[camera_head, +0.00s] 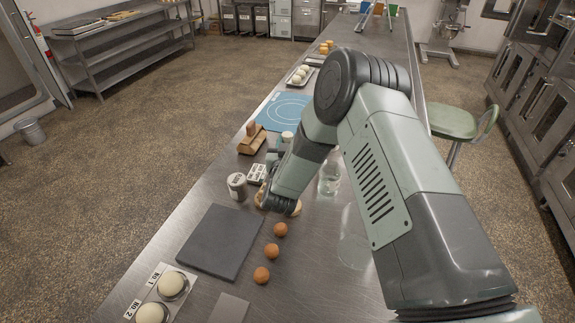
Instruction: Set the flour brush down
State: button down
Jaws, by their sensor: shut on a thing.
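My gripper (284,204) is at the lower end of my arm, low over the steel counter, and is mostly hidden by my own wrist. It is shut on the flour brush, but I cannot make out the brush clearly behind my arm. A pale beige thing (263,197) shows at the left of the wrist, and I cannot tell what it is. A brown wooden piece (250,144) with a raised part stands on the counter farther back. I cannot tell whether the brush touches anything.
A dark slab (219,242), several brown eggs (271,251) and a tray of dough balls (146,297) are nearer. A clear glass (329,178) stands right, a blue mat (275,117) behind.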

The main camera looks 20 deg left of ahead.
aim_at(287, 141)
jog(key=shift+f, duration=2.7)
jog(key=shift+f, duration=0.65)
jog(key=c, duration=0.8)
grip_release()
jog(key=shift+r, duration=0.3)
jog(key=s+r, duration=0.1)
jog(key=r, duration=0.1)
jog(key=s+r, duration=0.1)
jog(key=r, duration=0.2)
jog(key=s+r, duration=0.1)
jog(key=r, duration=0.1)
jog(key=shift+d+r, duration=0.35)
